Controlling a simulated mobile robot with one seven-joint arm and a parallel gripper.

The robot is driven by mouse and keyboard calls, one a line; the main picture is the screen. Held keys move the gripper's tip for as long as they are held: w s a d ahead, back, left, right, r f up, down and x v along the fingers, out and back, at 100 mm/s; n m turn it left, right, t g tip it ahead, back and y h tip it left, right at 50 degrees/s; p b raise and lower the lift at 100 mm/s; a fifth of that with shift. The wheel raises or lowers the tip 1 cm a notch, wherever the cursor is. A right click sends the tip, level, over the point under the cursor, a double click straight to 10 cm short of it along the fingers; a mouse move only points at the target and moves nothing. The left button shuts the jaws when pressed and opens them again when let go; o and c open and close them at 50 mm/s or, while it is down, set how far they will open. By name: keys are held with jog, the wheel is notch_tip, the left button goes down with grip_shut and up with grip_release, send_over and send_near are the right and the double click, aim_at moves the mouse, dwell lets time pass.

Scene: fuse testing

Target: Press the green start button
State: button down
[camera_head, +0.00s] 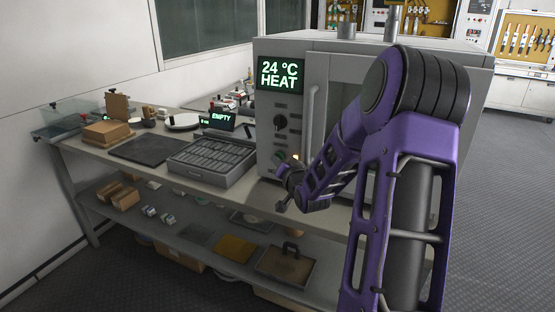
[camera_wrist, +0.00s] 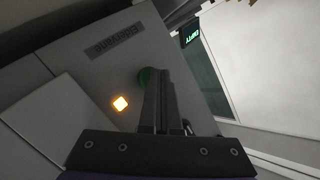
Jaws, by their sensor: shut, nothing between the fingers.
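The green button (camera_wrist: 145,77) shows in the wrist view on a grey panel, a round green shape partly hidden behind my fingers. My gripper (camera_wrist: 161,72) is shut and empty, its fingertips over the button's right side. I cannot tell whether they touch it. In the head view, my gripper (camera_head: 283,170) is at the lower front panel of the grey oven (camera_head: 268,109). The oven's display (camera_head: 281,75) reads "24 °C HEAT".
A black dial (camera_head: 280,121) and a vertical door handle (camera_head: 310,118) are on the oven front. A grey slotted tray (camera_head: 203,178) stands left of the oven, with a display (camera_head: 221,119) reading "EMPTY" behind it. A dark mat (camera_head: 148,148) lies farther left on the bench.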

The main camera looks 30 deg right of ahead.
dwell(0.3)
jog(key=shift+s+a, duration=0.55)
jog(key=shift+a, duration=0.15)
jog(key=s+a, duration=0.1)
jog(key=a, duration=0.1)
jog(key=s+a+b, duration=0.1)
jog(key=s+a, duration=0.1)
dwell(0.3)
dwell(0.7)
